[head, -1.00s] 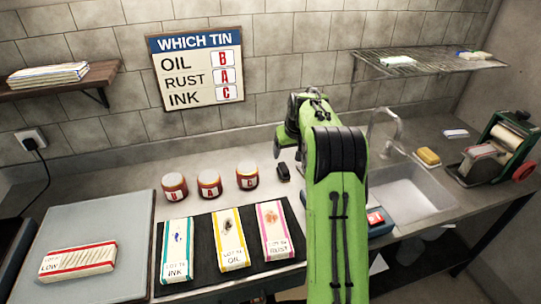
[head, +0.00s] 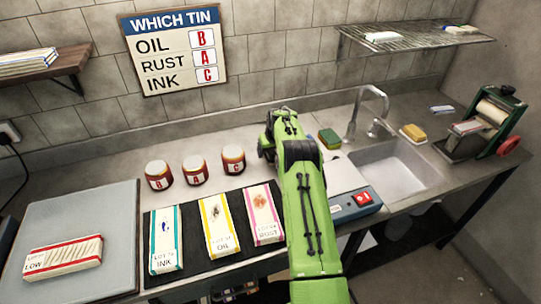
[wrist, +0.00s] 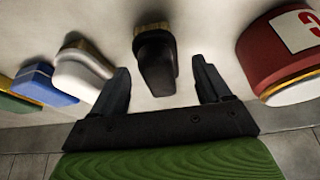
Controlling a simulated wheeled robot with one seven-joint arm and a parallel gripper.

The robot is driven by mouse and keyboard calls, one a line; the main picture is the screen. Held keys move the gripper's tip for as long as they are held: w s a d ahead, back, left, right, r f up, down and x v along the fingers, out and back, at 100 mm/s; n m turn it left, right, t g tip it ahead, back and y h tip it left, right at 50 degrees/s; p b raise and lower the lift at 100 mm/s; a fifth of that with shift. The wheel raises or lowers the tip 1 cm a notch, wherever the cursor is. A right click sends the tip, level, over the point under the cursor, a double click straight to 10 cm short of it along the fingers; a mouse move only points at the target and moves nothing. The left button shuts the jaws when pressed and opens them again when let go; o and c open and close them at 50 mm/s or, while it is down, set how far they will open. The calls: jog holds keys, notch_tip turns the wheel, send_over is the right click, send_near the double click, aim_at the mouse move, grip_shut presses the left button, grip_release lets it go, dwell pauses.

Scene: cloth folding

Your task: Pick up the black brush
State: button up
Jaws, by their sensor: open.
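The black brush (wrist: 156,62) lies on the pale counter in the wrist view, its tan bristles at the top of the picture. My gripper (wrist: 161,72) is open, with one dark finger on each side of the brush and a gap on both sides. The near end of the brush reaches between the fingers in the picture; I cannot tell the height between them. Neither finger touches it. In the head view my green arm hides the brush and the gripper's fingers.
A white brush (wrist: 80,68) and a blue one (wrist: 42,86) lie left of my gripper. The red tin marked C (wrist: 285,55) stands to its right; it shows in the head view (head: 233,159) beside tins B and A. A sink (head: 390,172) lies right.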

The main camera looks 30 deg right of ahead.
jog(key=shift+w+f, duration=0.2)
jog(key=shift+f, duration=0.15)
jog(key=shift+s+r, duration=0.1)
jog(key=shift+c, duration=1)
jog(key=c, duration=1)
